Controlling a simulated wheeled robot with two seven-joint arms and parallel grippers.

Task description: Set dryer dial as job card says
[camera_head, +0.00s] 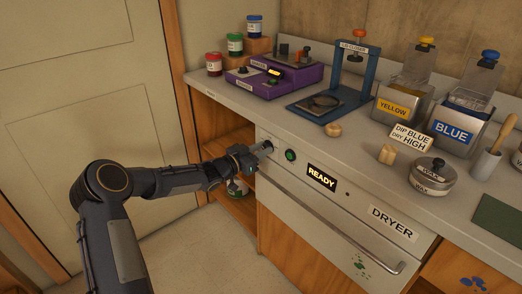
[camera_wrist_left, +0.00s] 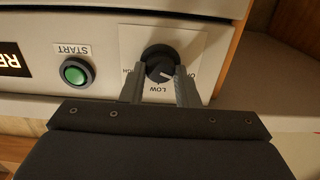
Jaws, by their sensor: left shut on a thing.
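The dryer (camera_head: 340,228) is a pale front panel under the counter, with a lit READY display (camera_head: 321,177). The job card (camera_head: 410,137) on the counter reads DIP BLUE, DRY HIGH. In the left wrist view the black dial (camera_wrist_left: 162,60) sits on a white plate with its words upside down: LOW below, OFF to the right, HIGH partly hidden at left.
A green START button (camera_wrist_left: 76,72) is close beside the dial. The dryer's handle bar (camera_head: 350,243) runs along its front. YELLOW (camera_head: 395,108) and BLUE (camera_head: 452,132) tanks, a wax tin (camera_head: 432,178) and wooden pieces (camera_head: 333,130) stand on the counter above.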

